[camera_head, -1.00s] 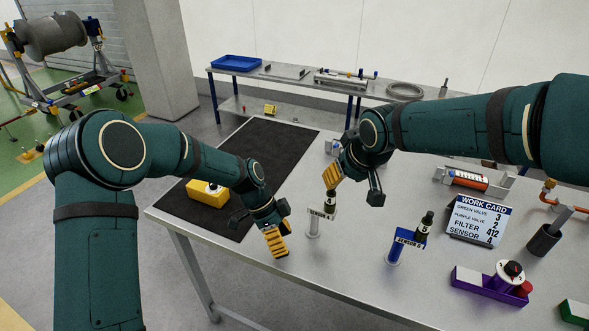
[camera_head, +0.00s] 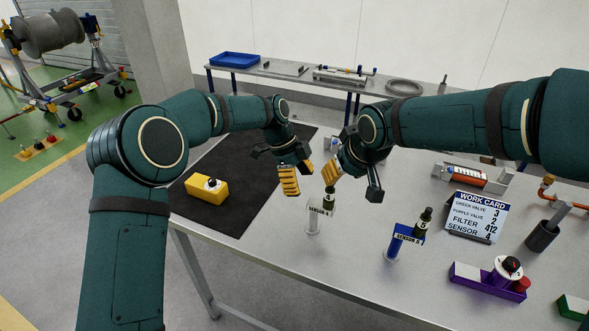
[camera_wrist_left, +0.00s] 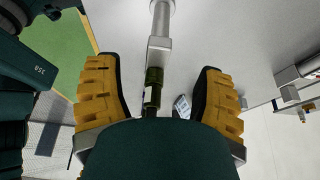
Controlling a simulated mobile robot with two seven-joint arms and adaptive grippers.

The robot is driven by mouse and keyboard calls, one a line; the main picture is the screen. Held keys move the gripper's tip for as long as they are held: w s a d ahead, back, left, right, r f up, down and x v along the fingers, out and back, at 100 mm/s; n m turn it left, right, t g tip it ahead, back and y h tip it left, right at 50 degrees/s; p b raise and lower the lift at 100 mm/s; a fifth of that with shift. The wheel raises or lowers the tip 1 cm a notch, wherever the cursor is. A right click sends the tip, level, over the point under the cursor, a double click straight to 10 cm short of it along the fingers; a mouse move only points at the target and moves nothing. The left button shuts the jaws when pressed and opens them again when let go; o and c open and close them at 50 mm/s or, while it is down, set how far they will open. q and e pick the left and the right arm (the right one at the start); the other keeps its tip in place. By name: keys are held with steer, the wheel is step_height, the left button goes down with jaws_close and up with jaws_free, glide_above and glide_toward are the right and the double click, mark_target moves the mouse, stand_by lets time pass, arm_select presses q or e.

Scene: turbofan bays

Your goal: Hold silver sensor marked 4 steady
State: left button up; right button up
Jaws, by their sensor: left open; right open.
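The silver sensor (camera_head: 314,216) stands upright on the table, with a dark connector on top and a label reading SENSOR and a digit too small to be sure of. My left gripper (camera_head: 298,175) is open and empty, just to the left of the connector in the head view. In the left wrist view the silver post (camera_wrist_left: 160,28) and dark connector (camera_wrist_left: 153,84) lie between my left gripper's (camera_wrist_left: 158,98) spread yellow fingers, touching neither. My right gripper (camera_head: 352,178) is open; its yellow finger is close above the connector, and contact cannot be told.
A blue sensor (camera_head: 406,236) stands to the right, before the work card (camera_head: 475,217). A purple block with a dial (camera_head: 487,280) is at front right. A yellow box (camera_head: 206,190) sits on the black mat (camera_head: 250,155).

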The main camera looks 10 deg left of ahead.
mark_target(330, 189)
arm_select(q)
steer(key=x, duration=0.9)
steer(key=shift+f, duration=0.15)
jaws_close()
arm_select(e)
steer(key=shift+o, duration=1.2)
steer(key=w+n+g, duration=0.1)
steer(key=n, duration=0.1)
steer(key=w+a+n+g+h, duration=0.1)
steer(key=n, duration=0.2)
steer(key=w+a+n+g+h, duration=0.1)
steer(key=w+n, duration=0.1)
steer(key=n, duration=0.1)
steer(key=shift+a+r+g, duration=0.2)
steer(key=shift+r+g, duration=0.15)
steer(key=shift+g, duration=0.05)
steer(key=n, duration=0.1)
steer(key=n+g, duration=0.1)
steer(key=n, duration=0.1)
steer(key=shift+w+a+r+h, duration=0.1)
steer(key=shift+w+r+h, duration=0.1)
steer(key=shift+h, duration=0.1)
steer(key=shift+f, duration=0.2)
step_height(330, 189, down, 12)
steer(key=shift+w+r, duration=0.1)
steer(key=shift+r, duration=0.15)
